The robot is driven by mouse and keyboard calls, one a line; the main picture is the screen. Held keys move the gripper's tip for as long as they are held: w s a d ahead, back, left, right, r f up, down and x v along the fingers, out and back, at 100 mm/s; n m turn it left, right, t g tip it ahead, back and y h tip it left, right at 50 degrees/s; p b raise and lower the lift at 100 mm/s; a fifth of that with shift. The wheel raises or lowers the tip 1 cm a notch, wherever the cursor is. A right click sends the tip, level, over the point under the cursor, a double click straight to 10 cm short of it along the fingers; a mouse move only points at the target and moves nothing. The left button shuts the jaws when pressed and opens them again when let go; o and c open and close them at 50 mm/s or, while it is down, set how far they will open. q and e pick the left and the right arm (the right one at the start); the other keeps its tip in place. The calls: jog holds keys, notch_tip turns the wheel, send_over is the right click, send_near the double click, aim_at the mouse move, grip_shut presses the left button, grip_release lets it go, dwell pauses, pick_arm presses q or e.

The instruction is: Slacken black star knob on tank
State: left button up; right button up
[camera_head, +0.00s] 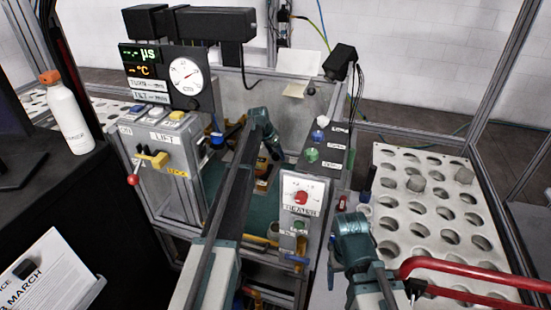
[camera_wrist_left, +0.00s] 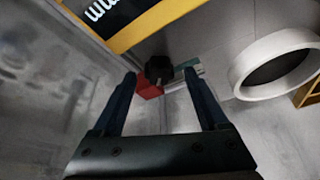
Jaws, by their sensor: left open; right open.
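A small black knob (camera_wrist_left: 158,68) shows in the left wrist view, beside a red block (camera_wrist_left: 149,88). It lies between and just beyond the tips of my left gripper (camera_wrist_left: 160,79), whose two fingers are open and spread on either side, with nothing held. The knob's star shape is too dark to make out clearly. In the head view my left arm reaches into the tank (camera_head: 232,88) from the front, and its dark link hides part of the inside. The knob cannot be made out there.
A white ring (camera_wrist_left: 275,62) lies to the right of the knob. A yellow-edged panel (camera_wrist_left: 125,22) is above left. The heater box (camera_head: 300,196) stands at the tank's front, and the lift panel (camera_head: 165,145) at left. A perforated rack (camera_head: 410,235) is at right.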

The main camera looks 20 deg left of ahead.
pick_arm(q)
jog(key=shift+c, duration=0.3)
grip_shut()
jog(key=shift+n, duration=0.3)
jog(key=shift+d+n+y, duration=0.1)
jog(key=shift+n+y, duration=0.3)
jog(key=shift+n, duration=0.6)
jog(key=shift+n+y, duration=1)
jog(key=shift+n, duration=1.6)
jog(key=shift+o, duration=0.3)
grip_release()
jog(key=shift+t, duration=0.3)
